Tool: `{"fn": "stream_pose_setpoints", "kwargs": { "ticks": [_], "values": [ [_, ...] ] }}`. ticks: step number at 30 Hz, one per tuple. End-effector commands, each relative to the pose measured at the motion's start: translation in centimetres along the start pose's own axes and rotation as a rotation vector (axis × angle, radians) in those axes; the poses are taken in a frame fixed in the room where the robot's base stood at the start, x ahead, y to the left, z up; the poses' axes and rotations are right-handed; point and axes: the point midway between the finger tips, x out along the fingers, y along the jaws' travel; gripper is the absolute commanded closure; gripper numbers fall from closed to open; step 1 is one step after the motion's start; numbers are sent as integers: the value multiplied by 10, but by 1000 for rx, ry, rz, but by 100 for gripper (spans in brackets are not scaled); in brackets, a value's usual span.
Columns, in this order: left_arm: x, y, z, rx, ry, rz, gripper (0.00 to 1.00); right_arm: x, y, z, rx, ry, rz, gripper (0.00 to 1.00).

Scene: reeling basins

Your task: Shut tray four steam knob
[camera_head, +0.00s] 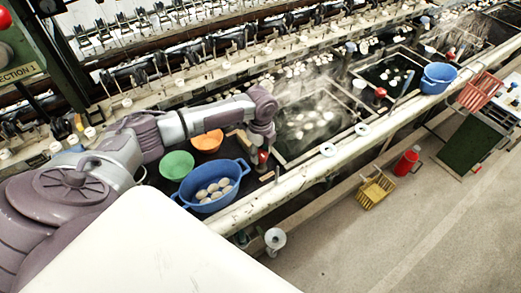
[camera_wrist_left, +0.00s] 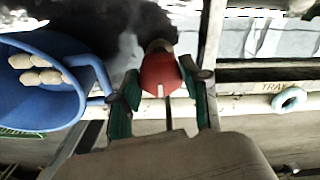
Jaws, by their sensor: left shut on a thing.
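My left gripper (camera_head: 262,154) reaches over the basins from the left and points down at the front edge of a basin. It is shut on a red steam knob (camera_wrist_left: 160,74), with a green finger on each side in the left wrist view. A pale mark shows on the knob's face. In the head view the knob (camera_head: 263,158) is partly covered by my gripper. A label (camera_wrist_left: 274,87) beginning "TRAY" is on the rail to the right; its number is cut off or unreadable. My right gripper is not in view.
A blue tub (camera_head: 232,188) of cocoons stands close left of my gripper, beside green (camera_head: 177,164) and orange (camera_head: 208,141) bowls. Steam rises from the basin (camera_head: 285,150) to the right. White rings (camera_head: 328,149) sit on the front rail. Another red knob (camera_head: 380,92) is farther right.

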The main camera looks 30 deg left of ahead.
Motion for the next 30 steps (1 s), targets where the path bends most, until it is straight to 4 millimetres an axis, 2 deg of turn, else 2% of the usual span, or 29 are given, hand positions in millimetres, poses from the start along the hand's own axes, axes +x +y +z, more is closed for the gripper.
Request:
{"fn": "stream_pose_setpoints", "kwargs": {
  "ticks": [3, 4, 8, 17, 20, 23, 30],
  "values": [
    [1, 0, -1, 5, 1, 1, 89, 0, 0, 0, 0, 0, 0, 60],
    [1, 0, -1, 5, 1, 1, 50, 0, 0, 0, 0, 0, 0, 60],
    [1, 0, -1, 3, 1, 1, 29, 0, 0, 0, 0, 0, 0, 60],
    [0, 0, 0, 1, 0, 0, 29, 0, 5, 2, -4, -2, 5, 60],
    [-6, 0, 0, 1, 0, -1, 29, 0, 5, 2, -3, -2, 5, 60],
    [-20, -1, 0, 2, 1, -3, 29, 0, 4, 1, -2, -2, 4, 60],
    [-72, -1, 0, 3, 0, -4, 29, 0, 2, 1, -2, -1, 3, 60]
  ]
}}
